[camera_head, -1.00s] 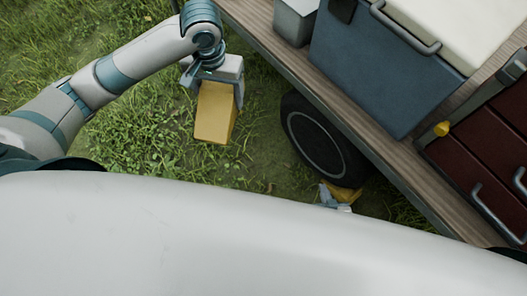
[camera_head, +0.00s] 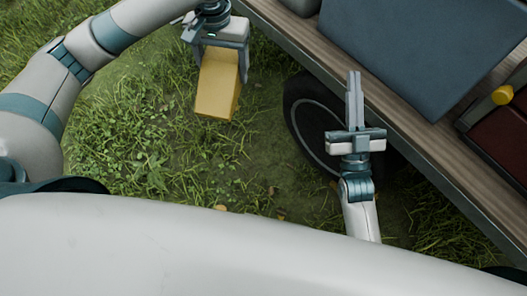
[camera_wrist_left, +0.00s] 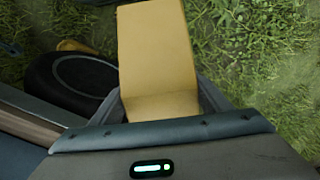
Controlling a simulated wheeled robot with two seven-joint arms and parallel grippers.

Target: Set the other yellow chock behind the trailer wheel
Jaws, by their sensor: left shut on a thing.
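My left gripper (camera_head: 222,68) is shut on a yellow chock (camera_head: 217,92) and holds it over the grass, left of the trailer wheel (camera_head: 308,126) and apart from it. The chock (camera_wrist_left: 155,45) fills the middle of the left wrist view, between the fingers. My right gripper (camera_head: 354,98) is empty, its fingers together, in front of the wheel and trailer edge. It covers part of the wheel. Another yellow chock (camera_wrist_left: 74,46) shows by the far side of the wheel (camera_wrist_left: 75,78) in the left wrist view. In the head view my right arm mostly hides that spot.
The trailer's wooden deck (camera_head: 415,135) runs diagonally on the right. It bears a blue-grey box (camera_head: 400,50) and a dark red case (camera_head: 503,135) with a yellow knob. Open grass (camera_head: 140,150) lies left of the wheel. My white body covers the bottom.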

